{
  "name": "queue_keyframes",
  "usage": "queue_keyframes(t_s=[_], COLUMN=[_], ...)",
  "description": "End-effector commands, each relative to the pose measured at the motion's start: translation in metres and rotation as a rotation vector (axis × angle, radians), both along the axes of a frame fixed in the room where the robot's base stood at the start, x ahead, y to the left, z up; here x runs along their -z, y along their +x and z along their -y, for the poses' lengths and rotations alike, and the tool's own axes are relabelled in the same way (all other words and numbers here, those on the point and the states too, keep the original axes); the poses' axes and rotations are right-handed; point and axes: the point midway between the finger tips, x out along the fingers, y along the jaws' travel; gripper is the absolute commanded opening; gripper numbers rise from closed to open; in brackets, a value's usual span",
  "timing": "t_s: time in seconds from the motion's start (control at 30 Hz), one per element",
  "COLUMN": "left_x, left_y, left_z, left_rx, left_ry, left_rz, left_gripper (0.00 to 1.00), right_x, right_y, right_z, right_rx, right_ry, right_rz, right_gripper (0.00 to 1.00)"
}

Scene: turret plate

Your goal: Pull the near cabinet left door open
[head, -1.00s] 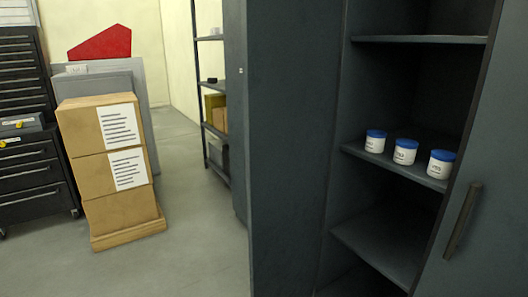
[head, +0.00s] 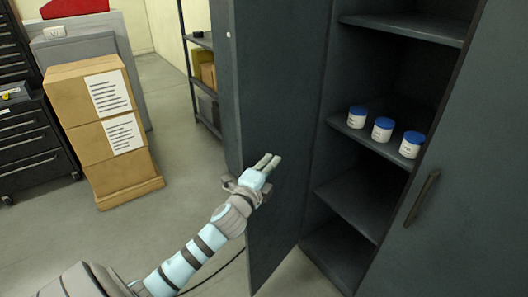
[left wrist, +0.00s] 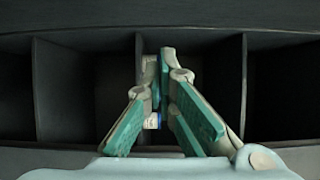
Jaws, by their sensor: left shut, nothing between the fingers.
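The near cabinet is dark grey. Its left door (head: 275,75) stands swung open, showing as a tall panel left of the shelves. The right door (head: 450,130) has a vertical bar handle (head: 421,198) and appears shut. My left gripper (head: 268,162) is in front of the left door's panel in the head view, fingers together and empty; whether it touches the panel I cannot tell. In the left wrist view the gripper (left wrist: 165,55) has its fingertips together, with dark compartments beyond. The left door's handle is not visible. My right gripper is not in view.
Three white jars with blue lids (head: 382,130) stand on a cabinet shelf (head: 365,145). Stacked cardboard boxes (head: 90,125) stand to the left, beside a dark drawer unit (head: 30,145). An open rack (head: 195,85) is behind the left door. Floor between boxes and cabinet is clear.

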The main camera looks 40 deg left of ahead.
Motion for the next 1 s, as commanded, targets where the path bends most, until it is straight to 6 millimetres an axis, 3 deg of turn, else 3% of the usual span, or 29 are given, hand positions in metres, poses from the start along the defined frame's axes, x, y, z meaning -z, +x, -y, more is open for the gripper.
queue_keyframes(t_s=[0.13, 0.23, 0.4, 0.83, 1.0], left_x=[-0.001, 0.001, 0.001, 0.001, 0.003], left_y=[0.031, 0.028, 0.028, 0.028, 0.028], left_z=[-0.007, -0.028, -0.044, -0.05, -0.083], left_rx=[-0.001, -0.001, 0.0, 0.001, -0.003], left_ry=[-0.003, 0.005, 0.001, 0.001, 0.005], left_rz=[0.002, -0.002, -0.002, -0.002, -0.004], left_gripper=[0.0, 0.0, 0.0, 0.0, 0.0], right_x=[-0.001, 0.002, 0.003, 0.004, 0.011], right_y=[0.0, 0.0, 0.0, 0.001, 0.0], right_z=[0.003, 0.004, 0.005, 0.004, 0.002], right_rx=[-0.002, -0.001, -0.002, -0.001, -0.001], right_ry=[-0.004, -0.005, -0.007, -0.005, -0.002], right_rz=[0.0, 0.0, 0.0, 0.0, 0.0], right_gripper=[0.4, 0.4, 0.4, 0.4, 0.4])
